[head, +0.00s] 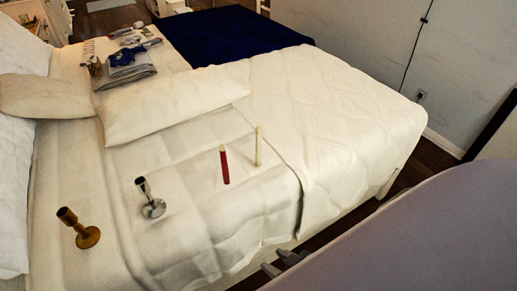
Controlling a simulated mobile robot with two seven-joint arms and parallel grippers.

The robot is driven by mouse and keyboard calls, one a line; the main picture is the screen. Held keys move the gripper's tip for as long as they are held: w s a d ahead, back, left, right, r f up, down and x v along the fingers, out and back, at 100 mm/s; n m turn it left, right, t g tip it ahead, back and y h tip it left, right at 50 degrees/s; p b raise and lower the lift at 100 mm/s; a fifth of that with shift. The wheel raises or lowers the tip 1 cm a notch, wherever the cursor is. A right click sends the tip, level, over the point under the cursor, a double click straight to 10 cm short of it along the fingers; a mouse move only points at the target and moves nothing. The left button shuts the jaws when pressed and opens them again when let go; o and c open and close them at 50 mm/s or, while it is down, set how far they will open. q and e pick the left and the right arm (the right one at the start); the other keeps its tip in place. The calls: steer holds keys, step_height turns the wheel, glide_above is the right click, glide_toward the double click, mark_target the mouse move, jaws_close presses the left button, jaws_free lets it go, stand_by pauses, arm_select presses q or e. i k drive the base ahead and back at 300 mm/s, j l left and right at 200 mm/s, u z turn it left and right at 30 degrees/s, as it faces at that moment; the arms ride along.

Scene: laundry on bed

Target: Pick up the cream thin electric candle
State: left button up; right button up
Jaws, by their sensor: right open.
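The cream thin electric candle (258,147) stands upright on the white bed (215,205), just right of a thicker-looking red candle (224,165). The two candles are apart. My right gripper (279,264) shows only as two grey fingertips at the bottom edge of the bed, well below the cream candle in the picture. It is open and touches neither candle. The rest of it is hidden behind a pale lavender surface. My left gripper is not in view.
A silver candlestick (150,200) and a gold candlestick (80,230) stand at the left. Pillows (175,103) and folded clothes (127,75) lie farther back. The bed right of the candle is clear.

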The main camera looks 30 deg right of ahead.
mark_target(257, 136)
steer(key=z, duration=0.4)
steer(key=i+j+z, duration=0.1)
steer(key=z, duration=0.3)
steer(key=j+z, duration=0.1)
steer(key=z, duration=0.3)
steer(key=j+z, duration=0.1)
steer(key=z, duration=0.3)
steer(key=i+j+z, duration=0.15)
steer(key=i+z, duration=0.25)
